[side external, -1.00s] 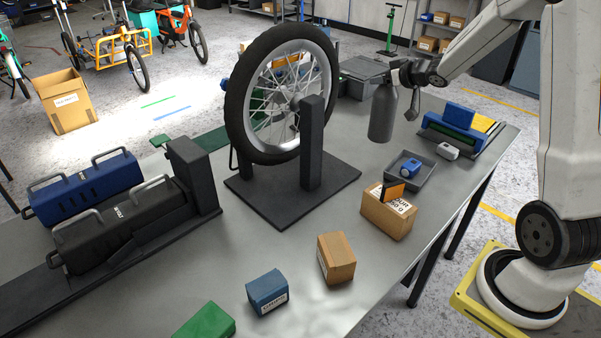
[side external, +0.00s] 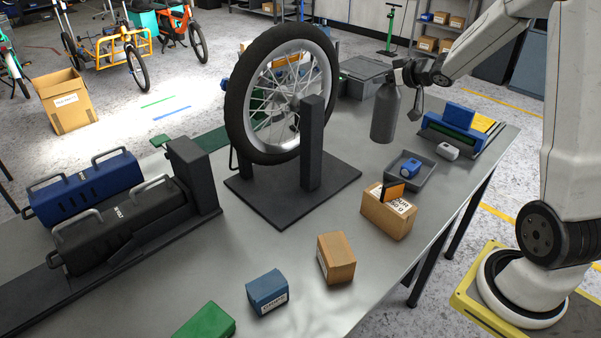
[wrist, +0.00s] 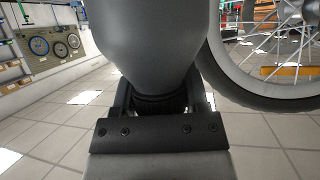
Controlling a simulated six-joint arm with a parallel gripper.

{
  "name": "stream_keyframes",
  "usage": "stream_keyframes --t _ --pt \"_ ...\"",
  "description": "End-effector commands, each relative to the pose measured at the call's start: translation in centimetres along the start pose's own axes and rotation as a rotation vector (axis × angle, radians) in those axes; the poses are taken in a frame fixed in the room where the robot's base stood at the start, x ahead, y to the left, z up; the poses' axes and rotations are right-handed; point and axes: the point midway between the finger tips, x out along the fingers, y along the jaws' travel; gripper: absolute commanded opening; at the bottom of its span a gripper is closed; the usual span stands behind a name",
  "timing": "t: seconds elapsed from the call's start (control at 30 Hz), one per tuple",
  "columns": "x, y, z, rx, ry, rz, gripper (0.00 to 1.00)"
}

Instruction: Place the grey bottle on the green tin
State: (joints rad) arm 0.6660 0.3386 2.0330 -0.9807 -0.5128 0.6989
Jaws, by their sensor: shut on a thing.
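The grey bottle (side external: 384,116) hangs upright from my gripper (side external: 398,74) in the side view, over the far right part of the bench. My gripper is shut on its neck. In the wrist view the bottle (wrist: 152,40) fills the upper middle, between the jaws of my gripper (wrist: 158,100). A green box-shaped thing (side external: 205,322) at the bottom edge of the side view is partly cut off. I cannot tell whether it is the green tin. It is far from my gripper.
A spoked wheel on a black stand (side external: 312,150) stands mid-bench, left of the bottle. A grey tray (side external: 425,182) with a blue item, cardboard boxes (side external: 388,212) (side external: 336,258) and a blue box (side external: 267,291) line the right side. Black and blue cases (side external: 82,188) lie left.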

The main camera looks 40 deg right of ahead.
Motion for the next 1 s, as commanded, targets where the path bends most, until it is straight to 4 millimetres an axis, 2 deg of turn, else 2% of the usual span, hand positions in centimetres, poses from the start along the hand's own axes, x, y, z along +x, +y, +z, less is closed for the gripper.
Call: stream_keyframes --t 0.37,1.0 --pt "-1.6 0.0 -3.6 -0.006 0.01 0.0 0.0" --pt "-5.8 0.0 -12.1 -0.007 0.009 0.002 0.0"
